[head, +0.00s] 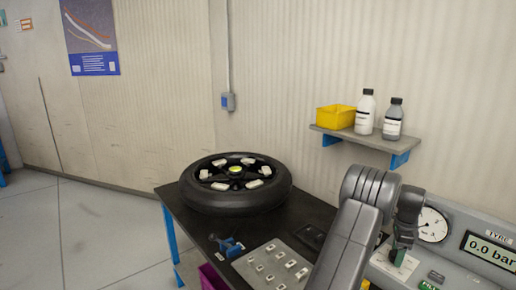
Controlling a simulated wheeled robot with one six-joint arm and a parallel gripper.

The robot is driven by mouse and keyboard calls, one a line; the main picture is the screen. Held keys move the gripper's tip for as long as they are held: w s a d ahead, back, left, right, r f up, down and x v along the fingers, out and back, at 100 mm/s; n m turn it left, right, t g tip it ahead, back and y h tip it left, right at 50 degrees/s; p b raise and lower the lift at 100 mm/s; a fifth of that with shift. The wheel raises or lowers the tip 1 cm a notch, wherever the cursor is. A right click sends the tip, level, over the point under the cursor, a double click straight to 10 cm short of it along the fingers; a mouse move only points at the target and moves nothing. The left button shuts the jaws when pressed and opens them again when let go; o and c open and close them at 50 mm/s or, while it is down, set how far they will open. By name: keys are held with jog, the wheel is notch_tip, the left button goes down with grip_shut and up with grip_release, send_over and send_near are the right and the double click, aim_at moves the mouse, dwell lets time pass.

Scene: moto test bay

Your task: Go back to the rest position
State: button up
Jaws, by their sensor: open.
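My gripper (401,256) is at the right of the head view, pointing down in front of the grey console. It is small and dark here; its jaws are open and I see nothing held in them. My grey arm rises from the bottom edge and bends over towards it. My arm hides part of the bench and of the console's left side.
A black wheel with a tyre (236,200) lies flat on the dark bench (185,222). A blue tool (230,245) and a grey plate (272,268) with several small pieces lie in front. The console (480,245) reads 0.0 bar. A wall shelf (350,139) holds a yellow bin (335,117) and two bottles. Floor at left is clear.

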jog(key=n, duration=0.4)
jog(key=shift+n, duration=0.4)
jog(key=n, duration=0.3)
jog(key=shift+n, duration=0.4)
jog(key=n, duration=0.4)
jog(key=shift+n, duration=0.3)
jog(key=n, duration=0.4)
